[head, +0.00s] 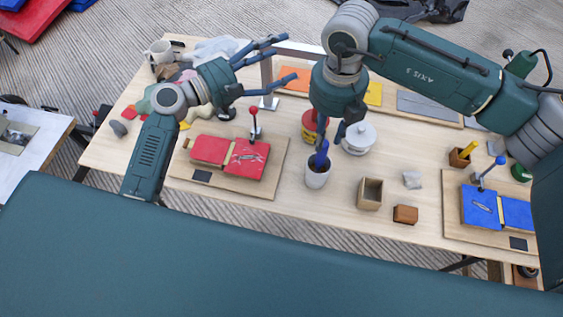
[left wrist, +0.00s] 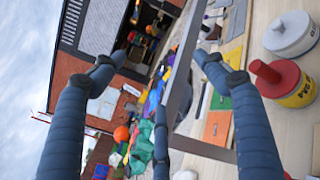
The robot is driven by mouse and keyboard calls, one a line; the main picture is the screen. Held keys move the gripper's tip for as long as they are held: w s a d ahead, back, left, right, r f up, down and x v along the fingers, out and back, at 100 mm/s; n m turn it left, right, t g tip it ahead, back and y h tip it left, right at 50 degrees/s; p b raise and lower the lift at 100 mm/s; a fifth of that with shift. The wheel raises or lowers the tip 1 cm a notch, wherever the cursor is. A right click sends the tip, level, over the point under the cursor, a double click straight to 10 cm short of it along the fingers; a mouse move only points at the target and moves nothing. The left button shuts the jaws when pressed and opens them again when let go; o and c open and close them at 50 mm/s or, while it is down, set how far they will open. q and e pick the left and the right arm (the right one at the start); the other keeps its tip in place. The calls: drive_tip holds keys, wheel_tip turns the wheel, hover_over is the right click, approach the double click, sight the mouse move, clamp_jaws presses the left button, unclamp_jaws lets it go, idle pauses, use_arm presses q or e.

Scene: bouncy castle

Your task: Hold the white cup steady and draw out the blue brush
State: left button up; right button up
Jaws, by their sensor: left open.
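The white cup (head: 318,178) stands upright on the table near its middle in the head view. The blue brush (head: 322,156) stands in it, its blue upper part showing above the rim; its lower part is hidden inside. My right gripper (head: 332,140) points down right over the cup, its fingers at the top of the brush; whether they close on it I cannot tell. My left gripper (head: 285,58) is open and empty, raised over the back left of the table, away from the cup. Its spread fingers also show in the left wrist view (left wrist: 155,80).
A red and yellow can (head: 309,126) and a white lidded pot (head: 359,138) stand close behind the cup. A red board with a lever (head: 230,157) lies left, a blue one (head: 492,207) right. A wooden box (head: 370,193) and brown block (head: 405,214) are right of the cup.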

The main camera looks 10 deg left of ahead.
use_arm(q)
drive_tip(key=s+d+f+g, duration=0.3)
drive_tip(key=s+d+f, duration=0.15)
drive_tip(key=f, duration=0.25)
use_arm(e)
drive_tip(key=shift+d, duration=0.1)
use_arm(q)
drive_tip(key=n+g, duration=0.2)
drive_tip(key=g, duration=0.2)
approach(316, 166)
wheel_tip(316, 166, down, 3)
drive_tip(key=w, duration=0.2)
drive_tip(key=shift+g, duration=0.3)
drive_tip(key=x, duration=1)
drive_tip(key=shift+w+f, duration=0.3)
drive_tip(key=shift+f, duration=0.15)
